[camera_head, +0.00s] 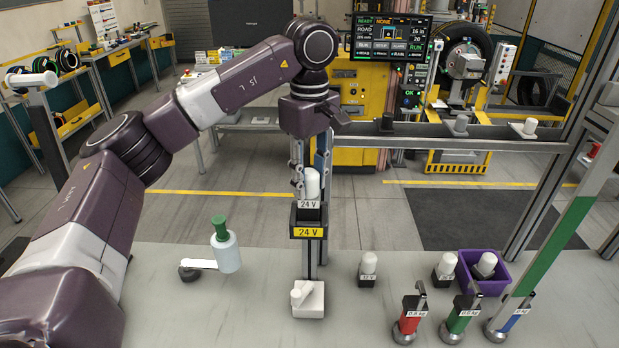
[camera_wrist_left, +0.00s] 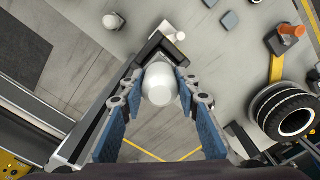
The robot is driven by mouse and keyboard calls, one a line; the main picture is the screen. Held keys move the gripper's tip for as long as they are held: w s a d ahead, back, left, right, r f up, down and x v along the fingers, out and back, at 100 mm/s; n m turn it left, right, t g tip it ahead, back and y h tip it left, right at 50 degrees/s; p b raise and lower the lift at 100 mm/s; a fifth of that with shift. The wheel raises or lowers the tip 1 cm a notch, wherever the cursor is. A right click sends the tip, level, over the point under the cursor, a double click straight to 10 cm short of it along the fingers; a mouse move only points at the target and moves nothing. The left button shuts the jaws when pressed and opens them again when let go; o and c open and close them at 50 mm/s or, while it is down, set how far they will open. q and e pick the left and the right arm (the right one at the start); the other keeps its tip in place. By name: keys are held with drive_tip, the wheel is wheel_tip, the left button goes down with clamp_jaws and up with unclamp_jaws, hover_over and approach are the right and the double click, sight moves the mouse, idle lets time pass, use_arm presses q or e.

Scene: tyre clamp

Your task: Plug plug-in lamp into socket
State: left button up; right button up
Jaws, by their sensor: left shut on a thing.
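The plug-in lamp (camera_head: 313,183) is a white, round-topped bulb with a dark base and a white 24 V label. My left gripper (camera_head: 311,168) points down and is shut on the lamp. The left wrist view shows the white bulb (camera_wrist_left: 160,84) between the blue-padded fingers. The socket (camera_head: 309,222) is a dark box with a yellow 24 V label on an upright post. The lamp stands upright directly over the socket, its base at the box top. I cannot tell whether it is fully seated. My right gripper is not in view.
More white lamps stand on the bench (camera_head: 368,263) (camera_head: 447,263), and one lies in a purple bin (camera_head: 492,285). Red, green and blue weighted tools stand at front right. A green-capped bottle (camera_head: 224,247) stands left of the post. A rail (camera_head: 480,144) runs behind at right.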

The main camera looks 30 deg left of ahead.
use_arm(q)
drive_tip(key=shift+f+b, duration=0.65)
drive_tip(key=shift+f, duration=0.45)
drive_tip(key=o, duration=1.3)
wheel_tip(320, 180, up, 12)
drive_tip(key=shift+r, duration=0.1)
